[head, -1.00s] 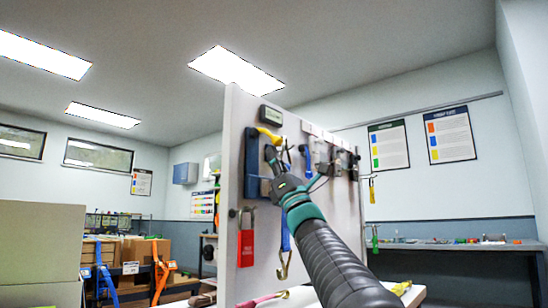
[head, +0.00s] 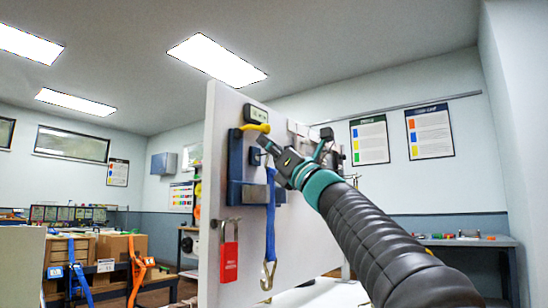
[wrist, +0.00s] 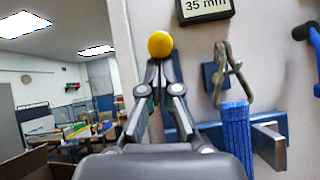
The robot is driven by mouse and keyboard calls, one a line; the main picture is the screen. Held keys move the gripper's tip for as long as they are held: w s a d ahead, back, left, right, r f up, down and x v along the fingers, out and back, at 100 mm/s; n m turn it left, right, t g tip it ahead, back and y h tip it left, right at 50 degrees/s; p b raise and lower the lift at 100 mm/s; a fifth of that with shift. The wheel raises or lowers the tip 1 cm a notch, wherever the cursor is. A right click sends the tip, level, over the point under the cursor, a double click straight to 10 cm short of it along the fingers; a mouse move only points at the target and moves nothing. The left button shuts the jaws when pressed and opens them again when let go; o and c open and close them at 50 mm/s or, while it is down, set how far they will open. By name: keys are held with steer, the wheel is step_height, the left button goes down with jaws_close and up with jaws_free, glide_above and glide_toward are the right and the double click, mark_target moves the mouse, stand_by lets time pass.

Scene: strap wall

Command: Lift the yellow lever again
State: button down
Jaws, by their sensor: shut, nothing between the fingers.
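The yellow lever (head: 254,128) sits at the top of a blue ratchet body (head: 236,165) on the pale upright panel. In the wrist view its rounded yellow end (wrist: 160,44) shows just beyond my fingertips. My gripper (head: 265,143) is shut and empty, with its tips just below the lever's right end; the wrist view also shows the closed fingers (wrist: 159,78). I cannot tell whether the tips touch the lever. A blue strap (head: 270,215) hangs beside the ratchet, with a metal hook (head: 268,275) at its lower end. The fingers hide part of the ratchet in the wrist view.
A small display (head: 257,114) reading 35 mm in the wrist view is above the lever. A red padlock (head: 228,262) hangs low on the panel (head: 222,110). Boxes (head: 122,247) stand at the left and a bench (head: 470,242) at the right.

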steer(key=shift+s+d+r, duration=0.15)
steer(key=shift+r, duration=0.6)
steer(key=a+f+b+v, duration=0.1)
steer(key=b+v, duration=0.5)
steer(key=v, duration=0.5)
steer(key=shift+f+b, duration=0.4)
steer(key=shift+f, duration=0.05)
